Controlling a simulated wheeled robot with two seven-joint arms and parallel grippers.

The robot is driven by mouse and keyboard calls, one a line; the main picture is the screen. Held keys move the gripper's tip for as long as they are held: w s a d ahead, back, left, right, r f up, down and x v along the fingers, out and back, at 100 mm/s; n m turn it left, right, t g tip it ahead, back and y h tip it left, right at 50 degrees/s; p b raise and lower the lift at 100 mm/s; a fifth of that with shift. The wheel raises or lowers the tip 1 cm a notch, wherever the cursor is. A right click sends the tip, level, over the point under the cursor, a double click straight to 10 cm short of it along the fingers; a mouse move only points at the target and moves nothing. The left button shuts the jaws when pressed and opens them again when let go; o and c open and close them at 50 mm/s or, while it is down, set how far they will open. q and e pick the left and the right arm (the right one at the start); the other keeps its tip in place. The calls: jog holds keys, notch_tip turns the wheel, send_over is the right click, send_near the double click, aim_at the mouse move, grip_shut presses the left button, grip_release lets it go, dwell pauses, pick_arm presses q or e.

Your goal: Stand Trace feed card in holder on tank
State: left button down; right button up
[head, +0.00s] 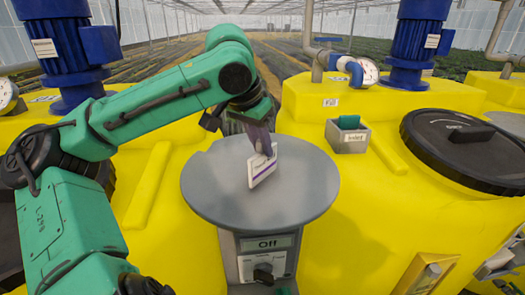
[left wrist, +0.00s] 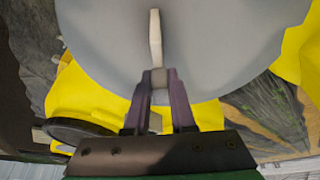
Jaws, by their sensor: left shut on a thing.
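The card (head: 262,171), white with a purple stripe, is held tilted over the round grey plate; its print is too small to read. My left gripper (head: 261,150) is shut on its upper end. In the left wrist view the card (left wrist: 155,35) shows edge-on, out beyond the purple fingers (left wrist: 157,88). I cannot tell whether its lower edge touches the plate. A small grey holder (head: 349,144) with a label and a dark green top part stands on the yellow tank (head: 370,200), to the right of the plate. My right gripper is not in view.
The round grey plate (head: 215,190) looks otherwise bare; below it is a box with a dial (head: 263,272) and an "Off" display. A black tank lid (head: 425,160) lies right of the holder. A gauge and pipe (head: 350,68) stand behind the holder, and blue motors (head: 420,40) rise farther back.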

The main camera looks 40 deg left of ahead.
pick_arm(q)
notch_tip(320, 180, up, 20)
jog(key=p, duration=0.3)
jog(key=shift+f, duration=0.25)
jog(key=shift+d, duration=0.1)
